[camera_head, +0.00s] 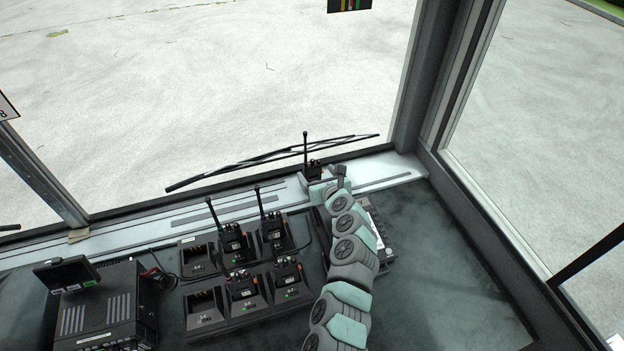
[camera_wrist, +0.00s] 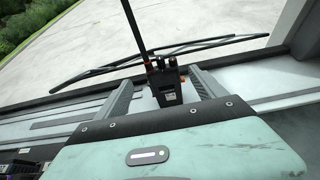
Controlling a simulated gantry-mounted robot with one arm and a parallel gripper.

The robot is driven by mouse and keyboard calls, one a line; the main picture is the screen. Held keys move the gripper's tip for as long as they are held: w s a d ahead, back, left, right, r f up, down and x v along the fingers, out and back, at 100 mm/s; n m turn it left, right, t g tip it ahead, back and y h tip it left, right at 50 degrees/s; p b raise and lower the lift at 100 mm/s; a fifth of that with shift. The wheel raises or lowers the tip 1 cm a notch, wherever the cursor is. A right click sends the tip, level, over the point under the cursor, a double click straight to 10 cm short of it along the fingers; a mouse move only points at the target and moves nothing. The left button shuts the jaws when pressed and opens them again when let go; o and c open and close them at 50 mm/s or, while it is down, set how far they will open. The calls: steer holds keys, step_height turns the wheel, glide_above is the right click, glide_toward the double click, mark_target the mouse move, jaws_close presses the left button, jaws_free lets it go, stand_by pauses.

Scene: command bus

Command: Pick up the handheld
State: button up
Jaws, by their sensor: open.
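A black handheld radio (camera_head: 311,168) with a long upright antenna stands on the window ledge, at the end of my arm. It also shows in the wrist view (camera_wrist: 165,82), with its antenna rising up and its orange marks visible. In the wrist view my gripper (camera_wrist: 160,80) is open, with one grey finger on each side of the radio and a visible gap on both sides. I cannot tell how deep the radio sits between the fingers. In the head view my gripper hides the radio's lower part.
Several more handhelds stand in a black charging dock (camera_head: 248,308) and the dock behind it, left of my arm. A radio unit (camera_head: 105,310) with a small screen sits at the far left. Wipers (camera_head: 270,158) lie outside the windscreen.

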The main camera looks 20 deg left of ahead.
mark_target(313, 169)
steer(key=shift+x, duration=0.95)
steer(key=b+x, duration=0.3)
steer(key=x, duration=0.1)
steer(key=shift+d+f, duration=0.15)
steer(key=shift+f, duration=0.05)
steer(key=shift+w+a+b, duration=0.25)
steer(key=shift+w+b, duration=0.15)
steer(key=shift+b, duration=0.15)
steer(key=shift+c, duration=0.2)
jaws_close()
